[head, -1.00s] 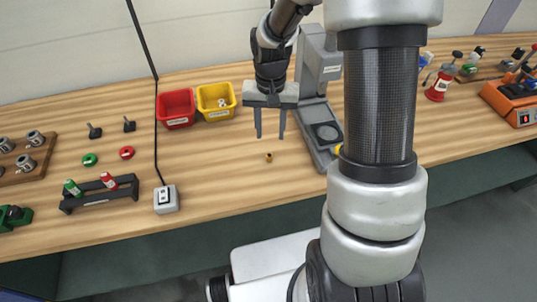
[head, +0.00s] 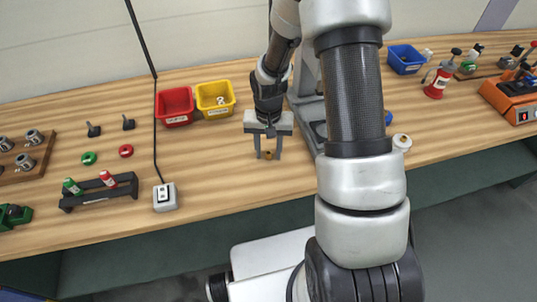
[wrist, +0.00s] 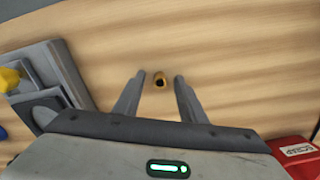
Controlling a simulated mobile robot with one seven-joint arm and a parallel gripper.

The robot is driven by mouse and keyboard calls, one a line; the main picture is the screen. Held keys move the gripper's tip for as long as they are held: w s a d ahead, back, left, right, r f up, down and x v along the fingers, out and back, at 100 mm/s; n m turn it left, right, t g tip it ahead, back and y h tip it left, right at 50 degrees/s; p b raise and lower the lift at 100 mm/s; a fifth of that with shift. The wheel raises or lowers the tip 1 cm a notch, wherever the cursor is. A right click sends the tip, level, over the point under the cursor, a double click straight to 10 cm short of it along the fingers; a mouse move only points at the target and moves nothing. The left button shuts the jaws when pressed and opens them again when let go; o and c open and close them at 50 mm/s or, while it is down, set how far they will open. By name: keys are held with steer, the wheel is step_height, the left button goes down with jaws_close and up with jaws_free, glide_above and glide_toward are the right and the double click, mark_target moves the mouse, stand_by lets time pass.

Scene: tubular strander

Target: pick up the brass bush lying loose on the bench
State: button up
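The brass bush (head: 269,155) is a small, short brass ring on the wooden bench. In the wrist view the bush (wrist: 160,80) shows its dark bore and sits between the tips of my fingers. My gripper (head: 268,155) is open, its two fingers pointing down on either side of the bush. In the wrist view there is a gap between the bush and each finger of my gripper (wrist: 161,78). I cannot tell exactly how high the fingertips are above the bench.
The grey press-like stand (head: 318,120) is close on the right, partly behind my arm. A yellow bin (head: 215,112) and a red bin (head: 175,120) stand behind left. A switch box (head: 165,197) with a cable is at the front left. Bench around the bush is clear.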

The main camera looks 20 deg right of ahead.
jaws_close()
